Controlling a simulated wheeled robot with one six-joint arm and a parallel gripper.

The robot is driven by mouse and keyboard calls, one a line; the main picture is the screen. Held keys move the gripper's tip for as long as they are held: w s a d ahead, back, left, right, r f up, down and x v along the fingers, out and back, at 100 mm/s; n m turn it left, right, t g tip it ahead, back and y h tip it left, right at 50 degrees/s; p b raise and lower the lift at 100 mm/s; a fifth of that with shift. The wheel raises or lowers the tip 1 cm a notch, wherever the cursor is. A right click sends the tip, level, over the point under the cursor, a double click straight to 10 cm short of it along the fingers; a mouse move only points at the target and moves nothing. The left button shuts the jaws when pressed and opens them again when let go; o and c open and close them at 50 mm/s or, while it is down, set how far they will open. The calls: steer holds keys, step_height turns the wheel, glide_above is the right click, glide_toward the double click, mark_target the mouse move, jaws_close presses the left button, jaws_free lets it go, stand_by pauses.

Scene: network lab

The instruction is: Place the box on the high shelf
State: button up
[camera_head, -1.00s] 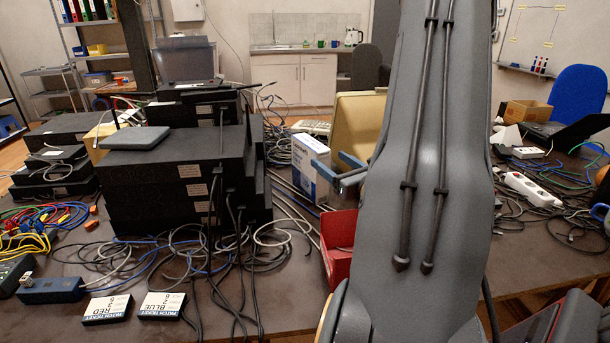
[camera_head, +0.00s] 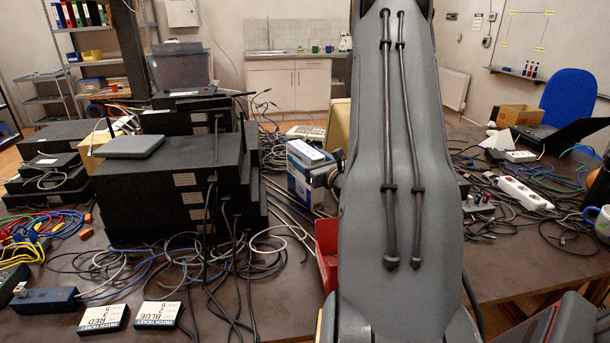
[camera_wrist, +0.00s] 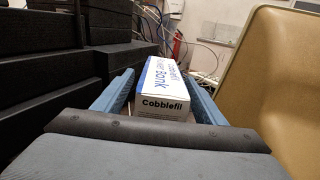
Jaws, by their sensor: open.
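The box (camera_wrist: 165,75) is white and blue with "Cobblefil" and "Bank" lettering. In the wrist view it lies between the blue fingers of my open gripper (camera_wrist: 160,84), with one finger on each side; I cannot tell whether they touch it. In the head view the box (camera_head: 303,172) is on the cluttered table, right of the black equipment stack, partly covered by my arm. My gripper is mostly hidden there. A grey metal shelf unit (camera_head: 112,40) with binders and small bins stands at the back left; I cannot tell if it is the high shelf.
Stacked black devices (camera_head: 170,185) stand close to the left of the box. A tan bin (camera_wrist: 285,80) rises close to the right. A red bin (camera_head: 328,250) sits nearer me. Loose cables (camera_head: 215,270) cover much of the table (camera_head: 265,315).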

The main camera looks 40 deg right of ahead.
steer(key=shift+w+d, duration=0.1)
steer(key=shift+w, duration=0.5)
jaws_close()
steer(key=shift+r, duration=0.15)
